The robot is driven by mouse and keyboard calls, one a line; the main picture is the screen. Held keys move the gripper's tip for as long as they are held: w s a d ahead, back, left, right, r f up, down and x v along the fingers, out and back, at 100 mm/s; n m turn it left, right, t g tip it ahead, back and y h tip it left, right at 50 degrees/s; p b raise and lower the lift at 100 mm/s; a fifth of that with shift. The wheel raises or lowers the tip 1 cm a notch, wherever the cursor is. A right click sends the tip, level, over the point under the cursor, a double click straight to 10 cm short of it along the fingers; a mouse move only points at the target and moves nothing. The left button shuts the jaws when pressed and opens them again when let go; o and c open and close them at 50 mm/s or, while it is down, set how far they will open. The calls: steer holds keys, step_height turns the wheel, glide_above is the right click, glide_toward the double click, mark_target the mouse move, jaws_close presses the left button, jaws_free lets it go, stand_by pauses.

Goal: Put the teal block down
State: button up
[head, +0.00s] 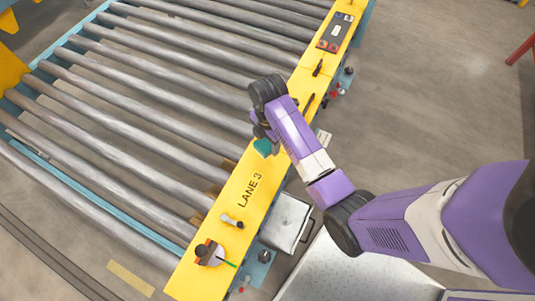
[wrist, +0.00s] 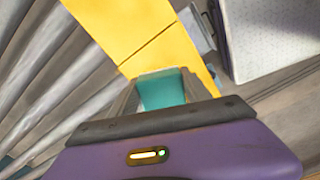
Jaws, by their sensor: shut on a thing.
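The teal block (head: 264,147) shows at the end of my gripper (head: 262,136), over the yellow rail (head: 232,196) marked LANE 3. My gripper is shut on the block. In the wrist view the teal block (wrist: 162,90) stands out just beyond the dark edge of my gripper, with the yellow rail (wrist: 135,30) behind it.
A roller conveyor (head: 130,90) lies left of the rail. On the rail are a small metal part (head: 232,221), a dark-knobbed item (head: 208,253), dark tools (head: 318,67) and a control panel (head: 335,32). The rail near the LANE 3 lettering is bare. A grey box (head: 287,222) sits beside it.

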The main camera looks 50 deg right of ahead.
step_height(320, 180, down, 9)
steer(key=shift+f+b, duration=0.2)
steer(key=shift+b, duration=0.45)
steer(key=shift+f, duration=0.15)
steer(key=o, duration=1.3)
